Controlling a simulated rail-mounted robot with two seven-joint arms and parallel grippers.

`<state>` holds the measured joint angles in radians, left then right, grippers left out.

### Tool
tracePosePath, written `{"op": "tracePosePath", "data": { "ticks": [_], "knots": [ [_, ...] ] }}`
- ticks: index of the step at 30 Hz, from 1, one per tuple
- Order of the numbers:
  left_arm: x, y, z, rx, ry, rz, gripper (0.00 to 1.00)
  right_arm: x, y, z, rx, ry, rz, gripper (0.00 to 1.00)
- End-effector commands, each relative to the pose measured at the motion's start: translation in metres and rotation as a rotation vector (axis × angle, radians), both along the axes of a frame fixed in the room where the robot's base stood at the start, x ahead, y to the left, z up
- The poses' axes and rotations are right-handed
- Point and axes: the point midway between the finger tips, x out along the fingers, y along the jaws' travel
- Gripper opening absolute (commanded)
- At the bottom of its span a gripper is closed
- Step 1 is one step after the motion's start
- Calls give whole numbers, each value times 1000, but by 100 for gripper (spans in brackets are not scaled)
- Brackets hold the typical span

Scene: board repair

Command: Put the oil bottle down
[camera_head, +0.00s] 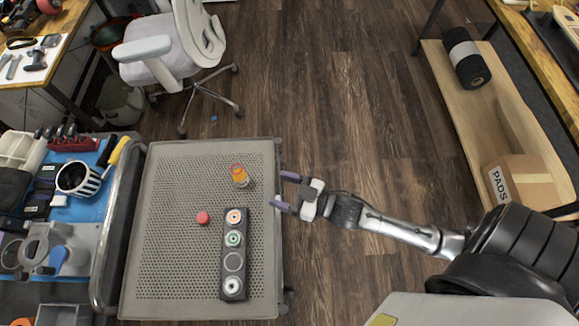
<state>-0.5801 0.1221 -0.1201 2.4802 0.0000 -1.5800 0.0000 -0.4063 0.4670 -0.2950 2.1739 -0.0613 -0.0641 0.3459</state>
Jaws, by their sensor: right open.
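A small orange-yellow bottle (240,176), which looks like the oil bottle, stands on the grey perforated cart top (170,255), towards its right side. My right gripper (283,189) is open and empty at the cart's right edge. Its purple-tipped fingers point left towards the bottle, with a clear gap between them. My left gripper is not in view.
A dark holder (233,254) with several round wheels or rings lies below the bottle, and a red round piece (203,217) lies left of it. A blue-lined tool tray (90,158) adjoins the cart's left. An office chair (172,50) stands behind. The cart's left half is clear.

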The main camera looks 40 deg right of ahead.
Motion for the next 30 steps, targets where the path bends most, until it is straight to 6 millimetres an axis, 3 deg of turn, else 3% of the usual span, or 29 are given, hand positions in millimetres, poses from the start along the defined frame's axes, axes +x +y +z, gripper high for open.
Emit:
{"op": "tracePosePath", "data": {
  "ticks": [8, 30],
  "knots": [
    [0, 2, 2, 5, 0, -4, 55, -15, -7, 1, 0, -1, 0, 68],
    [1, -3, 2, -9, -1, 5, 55, -16, -8, 0, 0, -1, 0, 68]
  ]
}}
